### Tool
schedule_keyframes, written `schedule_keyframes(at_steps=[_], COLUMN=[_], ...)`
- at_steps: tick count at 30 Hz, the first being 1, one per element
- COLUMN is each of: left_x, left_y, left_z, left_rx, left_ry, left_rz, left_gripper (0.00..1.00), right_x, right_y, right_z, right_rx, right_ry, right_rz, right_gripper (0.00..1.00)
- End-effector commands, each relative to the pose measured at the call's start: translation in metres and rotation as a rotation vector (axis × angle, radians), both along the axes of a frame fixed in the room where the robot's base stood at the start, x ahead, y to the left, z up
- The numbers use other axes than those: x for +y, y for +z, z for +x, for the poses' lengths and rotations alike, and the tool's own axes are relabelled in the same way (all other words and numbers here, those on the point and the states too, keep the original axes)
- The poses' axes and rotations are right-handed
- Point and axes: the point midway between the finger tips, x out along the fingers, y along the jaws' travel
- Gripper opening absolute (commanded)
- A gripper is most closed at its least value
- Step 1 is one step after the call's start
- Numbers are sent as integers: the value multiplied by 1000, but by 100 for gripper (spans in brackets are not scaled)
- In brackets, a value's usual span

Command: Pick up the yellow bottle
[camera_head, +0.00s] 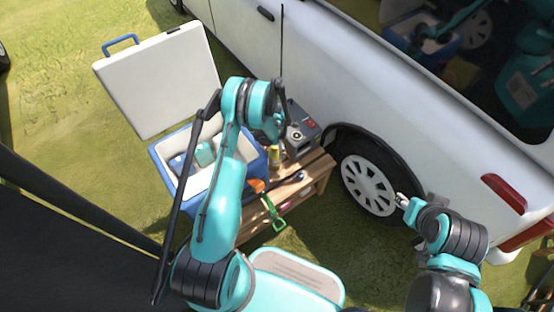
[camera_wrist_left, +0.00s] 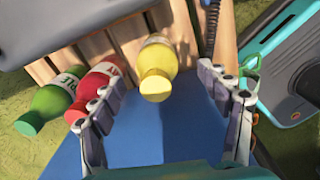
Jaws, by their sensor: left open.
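The yellow bottle (camera_wrist_left: 159,55) stands on wooden slats in the left wrist view, its cap end toward the camera. In the head view a small part of the yellow bottle (camera_head: 275,156) shows beside the blue cooler, below my left wrist. My left gripper (camera_wrist_left: 160,80) is open, with one finger on each side of the bottle's line and a clear gap to it on both sides. In the head view its fingers are largely hidden by the arm. My right gripper (camera_head: 402,201) is near the van's rear wheel, away from the bottle; its jaw opening is too small to judge.
A red bottle (camera_wrist_left: 98,85) and a green bottle (camera_wrist_left: 52,103) are left of the yellow one. The blue cooler (camera_head: 166,178) has its white lid (camera_head: 160,78) open. A grey radio (camera_head: 299,133) stands on the wooden table (camera_head: 318,172), close to the white van (camera_head: 345,85).

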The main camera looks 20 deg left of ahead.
Motion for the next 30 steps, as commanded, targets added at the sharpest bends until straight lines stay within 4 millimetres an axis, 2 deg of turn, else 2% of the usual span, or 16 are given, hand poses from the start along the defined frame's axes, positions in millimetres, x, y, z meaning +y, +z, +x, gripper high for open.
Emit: schedule_keyframes(at_steps=[9,17,25,26,30], left_x=[6,6,6,6,6], left_y=[-46,-49,-48,-48,-48], left_z=[1,1,1,1,1], left_rx=[0,-1,-1,-1,-1], left_ry=[-1,-2,-2,-2,-2], left_rz=[0,1,0,-1,-1], left_gripper=[76,76,8,5,5], right_x=[0,0,0,0,0], right_y=[-27,-27,-27,-27,-27], right_z=[0,0,0,0,0], right_rx=[0,0,0,0,0], right_ry=[0,0,0,0,0], right_rz=[0,0,0,0,0], right_gripper=[40,40,40,40,40])
